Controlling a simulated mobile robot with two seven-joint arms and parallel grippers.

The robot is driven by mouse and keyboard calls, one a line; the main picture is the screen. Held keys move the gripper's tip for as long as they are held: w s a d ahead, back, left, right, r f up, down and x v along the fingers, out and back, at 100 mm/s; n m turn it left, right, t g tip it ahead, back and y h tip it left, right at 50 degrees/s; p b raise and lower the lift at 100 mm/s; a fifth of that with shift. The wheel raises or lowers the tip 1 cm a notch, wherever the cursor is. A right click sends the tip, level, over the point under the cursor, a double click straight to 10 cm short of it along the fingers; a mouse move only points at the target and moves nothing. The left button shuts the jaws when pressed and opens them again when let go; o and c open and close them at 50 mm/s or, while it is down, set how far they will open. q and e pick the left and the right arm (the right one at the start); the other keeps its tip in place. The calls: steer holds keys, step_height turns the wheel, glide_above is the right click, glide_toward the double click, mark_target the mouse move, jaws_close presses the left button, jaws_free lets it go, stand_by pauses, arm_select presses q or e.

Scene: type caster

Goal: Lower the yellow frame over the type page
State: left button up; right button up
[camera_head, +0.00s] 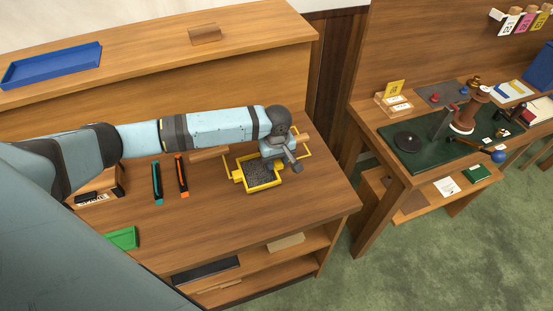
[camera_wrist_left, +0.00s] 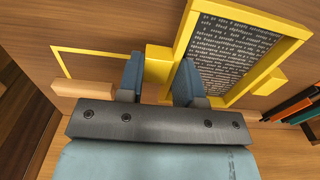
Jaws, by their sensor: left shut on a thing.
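The yellow frame (camera_head: 277,184) is a rectangular rim with tabs, above the wooden table in the head view. It also shows in the wrist view (camera_wrist_left: 187,30). The dark type page (camera_head: 259,174) with rows of pale characters (camera_wrist_left: 230,48) shows inside the frame's opening. I cannot tell whether the frame rests around the page or is still above it. My left gripper (camera_wrist_left: 158,80) is shut on a yellow tab at the frame's side; the fingers stand on either side of it. In the head view the left gripper (camera_head: 285,160) partly hides the frame's far right corner. My right gripper is out of view.
A thin yellow outline (camera_wrist_left: 65,60) and a wooden bar (camera_wrist_left: 82,88) lie beside the gripper. Two dark tools, one teal-edged (camera_head: 156,183) and one orange-edged (camera_head: 181,175), lie left of the frame. A green tray (camera_head: 122,238) sits at the front left. The table's front right is clear.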

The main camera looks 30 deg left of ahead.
arm_select(q)
steer(key=shift+f, duration=0.1)
steer(key=o, duration=1.1)
steer(key=shift+c, duration=0.2)
step_height(320, 180, up, 14)
steer(key=b, duration=0.1)
steer(key=shift+f, duration=0.15)
